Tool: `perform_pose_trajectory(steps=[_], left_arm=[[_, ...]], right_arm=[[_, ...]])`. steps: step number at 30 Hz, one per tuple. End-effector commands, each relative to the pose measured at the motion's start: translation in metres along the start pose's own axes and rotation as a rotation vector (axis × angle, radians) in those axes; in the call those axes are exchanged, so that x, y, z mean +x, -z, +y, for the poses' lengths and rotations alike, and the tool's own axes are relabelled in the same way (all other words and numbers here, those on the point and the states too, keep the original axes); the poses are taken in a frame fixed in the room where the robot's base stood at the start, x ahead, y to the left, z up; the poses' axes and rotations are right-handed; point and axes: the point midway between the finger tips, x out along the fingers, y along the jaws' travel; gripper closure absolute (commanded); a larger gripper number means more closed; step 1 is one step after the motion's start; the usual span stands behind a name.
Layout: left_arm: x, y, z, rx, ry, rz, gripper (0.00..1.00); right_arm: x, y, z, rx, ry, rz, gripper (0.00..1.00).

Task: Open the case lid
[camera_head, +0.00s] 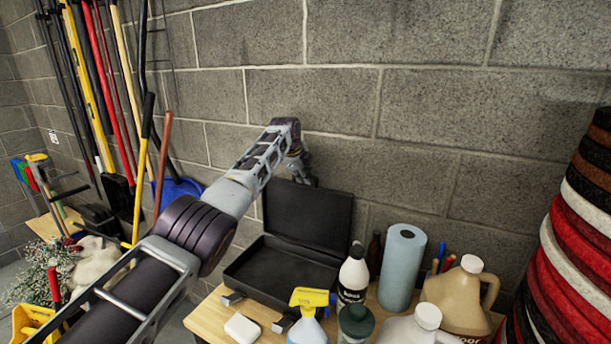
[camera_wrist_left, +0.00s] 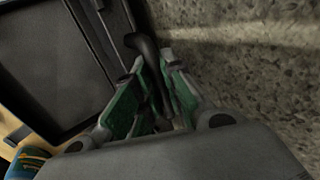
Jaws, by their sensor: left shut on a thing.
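The black case (camera_head: 268,268) stands on the wooden table with its lid (camera_head: 308,216) raised close to upright, near the block wall. The open base faces me and looks empty. My left arm reaches over from the left, and my left gripper (camera_head: 301,172) is at the lid's top edge. In the left wrist view, the green-padded fingers of the gripper (camera_wrist_left: 152,100) are closed around a dark curved handle (camera_wrist_left: 146,52) beside the case (camera_wrist_left: 60,60). The fingers partly hide the grip. My right gripper is in neither view.
On the table, a spray bottle (camera_head: 308,302), a white bottle (camera_head: 353,273), a blue paper roll (camera_head: 402,262) and a tan jug (camera_head: 462,298) crowd the case's right side. A white block (camera_head: 242,328) lies in front. The block wall (camera_head: 400,130) is close behind.

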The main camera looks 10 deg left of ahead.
Motion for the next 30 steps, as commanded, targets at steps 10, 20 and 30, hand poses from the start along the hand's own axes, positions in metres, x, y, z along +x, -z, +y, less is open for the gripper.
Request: perform_pose_trajectory(steps=[10, 20, 30], left_arm=[[0.002, 0.000, 0.004, -0.005, -0.014, 0.001, 1.00], [0.002, 0.000, 0.004, -0.004, -0.014, 0.001, 0.67], [0.002, 0.000, 0.004, -0.002, -0.015, 0.001, 0.66]], right_arm=[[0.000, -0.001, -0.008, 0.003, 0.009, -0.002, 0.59], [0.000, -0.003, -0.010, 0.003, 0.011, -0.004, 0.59], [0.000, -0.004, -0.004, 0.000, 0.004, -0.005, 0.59]])
